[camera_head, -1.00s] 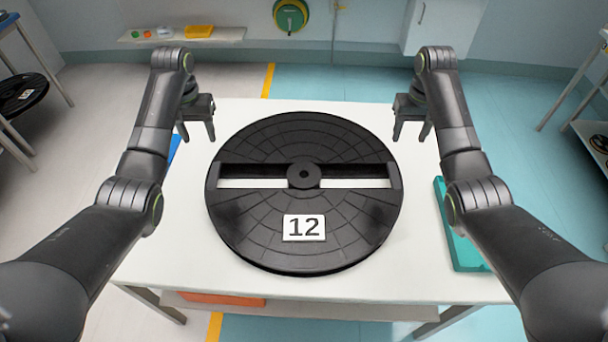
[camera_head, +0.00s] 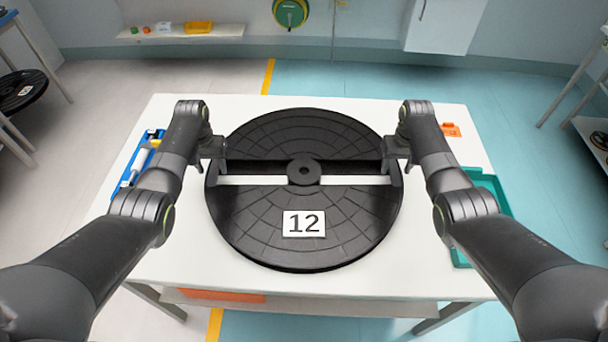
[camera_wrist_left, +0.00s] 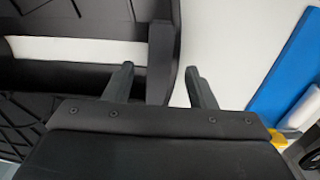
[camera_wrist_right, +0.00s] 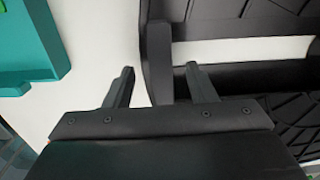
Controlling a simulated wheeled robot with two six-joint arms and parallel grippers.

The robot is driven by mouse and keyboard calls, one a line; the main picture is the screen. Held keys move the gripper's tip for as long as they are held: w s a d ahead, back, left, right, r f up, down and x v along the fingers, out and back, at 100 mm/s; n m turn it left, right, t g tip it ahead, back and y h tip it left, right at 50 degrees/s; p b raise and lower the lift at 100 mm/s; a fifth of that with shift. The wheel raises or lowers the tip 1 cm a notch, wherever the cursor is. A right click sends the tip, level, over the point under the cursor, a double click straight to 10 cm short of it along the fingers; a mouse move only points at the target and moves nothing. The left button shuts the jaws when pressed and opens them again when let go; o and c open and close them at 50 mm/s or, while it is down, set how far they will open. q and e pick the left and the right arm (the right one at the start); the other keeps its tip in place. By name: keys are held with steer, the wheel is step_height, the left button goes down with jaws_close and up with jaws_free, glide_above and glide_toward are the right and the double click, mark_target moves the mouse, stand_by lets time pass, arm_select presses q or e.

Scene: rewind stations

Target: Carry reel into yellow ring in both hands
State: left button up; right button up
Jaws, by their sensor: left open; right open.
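The reel is a large black disc (camera_head: 300,228) with a "12" label, a centre hub and two long slots, lying flat on the white table. My left gripper (camera_head: 218,158) is at the reel's left edge, and my right gripper (camera_head: 392,158) is at its right edge. In the left wrist view the open fingers (camera_wrist_left: 160,85) stand on either side of the reel's rim bar (camera_wrist_left: 160,50). In the right wrist view the open fingers (camera_wrist_right: 160,85) likewise straddle the rim bar (camera_wrist_right: 157,50). Contact cannot be told. No yellow ring is visible.
The white table (camera_head: 180,262) has a blue tray (camera_head: 128,175) with items at the left, a teal tray (camera_head: 500,190) at the right and an orange item (camera_head: 451,130) at the back right. A wall shelf (camera_head: 230,30) and yellow floor line (camera_head: 268,77) are beyond.

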mark_target(213, 171)
arm_select(q)
steer(key=shift+f, duration=1.55)
arm_select(e)
steer(key=shift+f, duration=1.55)
arm_select(q)
jaws_close()
arm_select(e)
jaws_close()
arm_select(q)
steer(key=shift+r, duration=0.1)
